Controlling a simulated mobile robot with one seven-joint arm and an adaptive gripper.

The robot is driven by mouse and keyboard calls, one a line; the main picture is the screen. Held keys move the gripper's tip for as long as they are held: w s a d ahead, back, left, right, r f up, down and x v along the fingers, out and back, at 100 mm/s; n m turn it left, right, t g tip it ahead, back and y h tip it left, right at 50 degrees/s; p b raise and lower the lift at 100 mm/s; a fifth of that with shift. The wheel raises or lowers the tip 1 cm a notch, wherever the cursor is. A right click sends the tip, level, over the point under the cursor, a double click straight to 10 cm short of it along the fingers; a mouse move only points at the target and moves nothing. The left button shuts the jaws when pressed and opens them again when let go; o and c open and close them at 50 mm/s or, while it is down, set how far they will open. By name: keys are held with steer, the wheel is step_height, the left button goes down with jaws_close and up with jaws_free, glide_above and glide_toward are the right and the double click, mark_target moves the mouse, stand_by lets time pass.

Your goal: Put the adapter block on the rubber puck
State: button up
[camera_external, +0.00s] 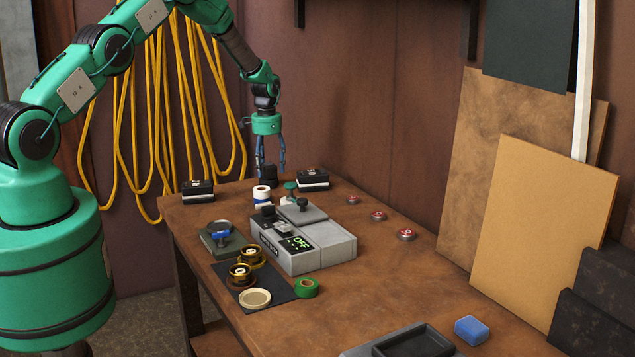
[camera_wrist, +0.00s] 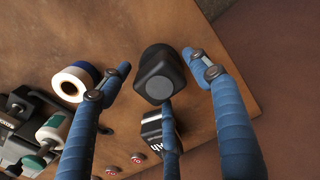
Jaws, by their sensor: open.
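My gripper (camera_external: 270,165) is open, pointing down over the far end of the table. The block also shows in the external view (camera_external: 268,179), partly behind the fingers. I cannot tell whether any finger touches it. It may be the adapter block, but no label shows.
A white tape roll (camera_wrist: 70,84) and a black-and-white box (camera_wrist: 152,128) stand close to the dark block. A grey device (camera_external: 333,244) reading OFF fills the middle. Red discs (camera_external: 378,216) lie to the right.

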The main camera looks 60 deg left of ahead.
mark_target(268, 164)
step_height(268, 164, up, 12)
stand_by(0.7)
stand_by(0.5)
steer(key=shift+r, duration=0.1)
